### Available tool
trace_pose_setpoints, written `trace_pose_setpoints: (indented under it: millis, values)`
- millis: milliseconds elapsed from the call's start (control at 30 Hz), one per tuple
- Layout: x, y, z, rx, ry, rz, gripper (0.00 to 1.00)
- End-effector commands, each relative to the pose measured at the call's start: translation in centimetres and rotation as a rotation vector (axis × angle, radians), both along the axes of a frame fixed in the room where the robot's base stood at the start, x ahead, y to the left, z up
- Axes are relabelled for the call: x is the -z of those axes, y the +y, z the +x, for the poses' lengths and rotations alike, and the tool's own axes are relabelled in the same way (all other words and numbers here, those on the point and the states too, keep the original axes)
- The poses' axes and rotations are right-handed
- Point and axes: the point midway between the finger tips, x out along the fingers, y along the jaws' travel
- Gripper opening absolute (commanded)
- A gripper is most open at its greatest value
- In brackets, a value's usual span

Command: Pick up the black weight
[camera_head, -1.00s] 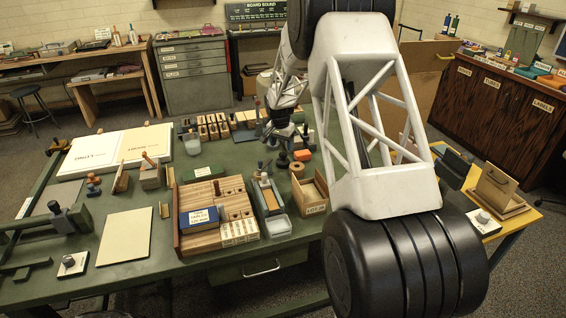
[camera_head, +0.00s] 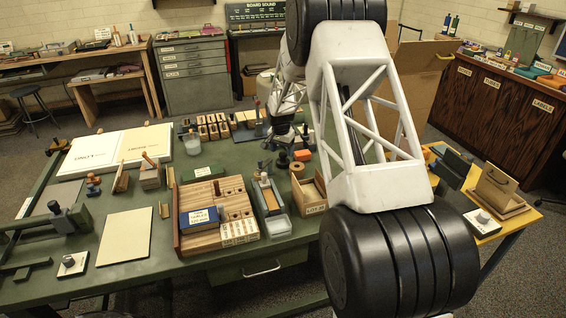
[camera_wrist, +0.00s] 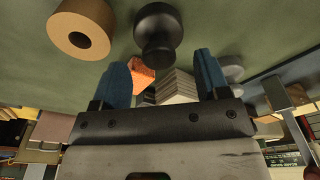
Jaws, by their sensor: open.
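The black weight (camera_wrist: 157,36) is a dark knobbed cylinder standing on the green bench top. In the wrist view it is at the upper middle, just beyond the fingertips and roughly between their lines. In the head view the weight (camera_head: 283,161) is small, just in front of my gripper (camera_head: 278,143). My gripper (camera_wrist: 161,66) has its two blue fingers spread apart, with nothing held between them. Contact between the fingers and the weight does not show.
A tan ring-shaped roll (camera_wrist: 80,38) lies close beside the weight. An orange block (camera_wrist: 142,77) and a pale stacked block (camera_wrist: 176,88) are near the fingers. In the head view a wooden box (camera_head: 309,192) and a narrow tray (camera_head: 269,197) stand nearer the bench's front edge.

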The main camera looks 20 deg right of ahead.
Motion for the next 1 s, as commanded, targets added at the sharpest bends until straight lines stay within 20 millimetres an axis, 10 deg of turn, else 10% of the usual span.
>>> trace_pose_setpoints:
  millis: [1000]
  values:
    - [5.1, -0.6, 0.4, 0.0, 0.0, 0.0, 0.69]
